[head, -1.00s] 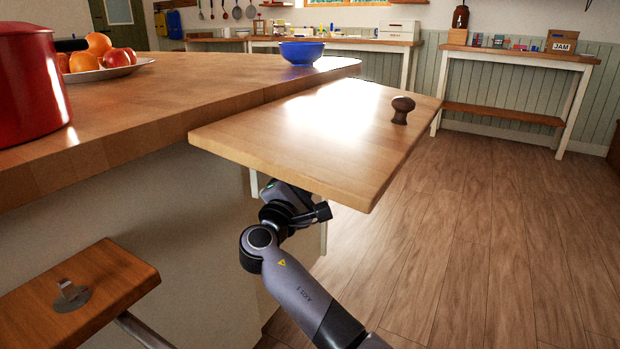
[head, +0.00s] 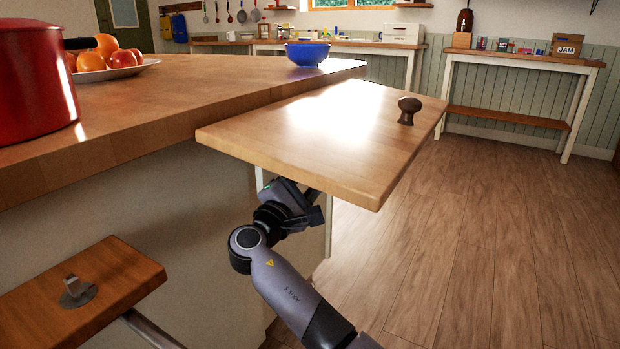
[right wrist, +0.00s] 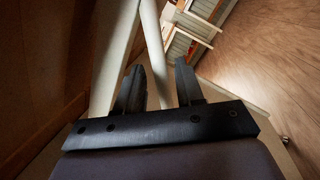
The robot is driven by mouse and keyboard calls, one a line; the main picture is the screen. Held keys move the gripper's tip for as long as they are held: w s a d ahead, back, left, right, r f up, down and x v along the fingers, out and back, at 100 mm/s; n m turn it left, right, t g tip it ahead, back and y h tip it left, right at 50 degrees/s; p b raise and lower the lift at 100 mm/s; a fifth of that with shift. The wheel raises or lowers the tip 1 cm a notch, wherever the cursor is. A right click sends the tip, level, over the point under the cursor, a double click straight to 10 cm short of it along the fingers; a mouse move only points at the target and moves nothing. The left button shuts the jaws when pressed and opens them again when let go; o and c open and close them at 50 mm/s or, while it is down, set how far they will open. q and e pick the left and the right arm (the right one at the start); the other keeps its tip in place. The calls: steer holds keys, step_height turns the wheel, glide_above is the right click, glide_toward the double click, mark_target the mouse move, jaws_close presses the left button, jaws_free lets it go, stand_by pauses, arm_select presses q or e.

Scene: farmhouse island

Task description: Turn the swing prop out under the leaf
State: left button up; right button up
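The wooden leaf (head: 310,140) with a dark round knob (head: 408,110) stands out roughly level from the island top (head: 190,95). My right arm reaches in from below, and its gripper end is mostly hidden under the leaf in the head view. In the right wrist view my right gripper (right wrist: 160,75) is open, its two dark fingers apart. A pale slanting bar (right wrist: 153,40), which looks like the swing prop, runs between the fingers in the picture; contact cannot be told. A wider pale post (right wrist: 115,55) is left of it. My left gripper is out of view.
A wooden seat or board (head: 80,285) with a metal fitting juts out at lower left. A red pot (head: 35,85), a plate of fruit (head: 110,70) and a blue bowl (head: 307,53) stand on the island. The floor (head: 470,250) at right is clear.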

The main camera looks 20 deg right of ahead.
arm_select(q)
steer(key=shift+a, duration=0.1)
arm_select(e)
steer(key=shift+a, duration=0.1)
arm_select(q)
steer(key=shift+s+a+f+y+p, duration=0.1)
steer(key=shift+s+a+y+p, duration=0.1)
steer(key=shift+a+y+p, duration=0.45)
arm_select(e)
steer(key=v, duration=0.7)
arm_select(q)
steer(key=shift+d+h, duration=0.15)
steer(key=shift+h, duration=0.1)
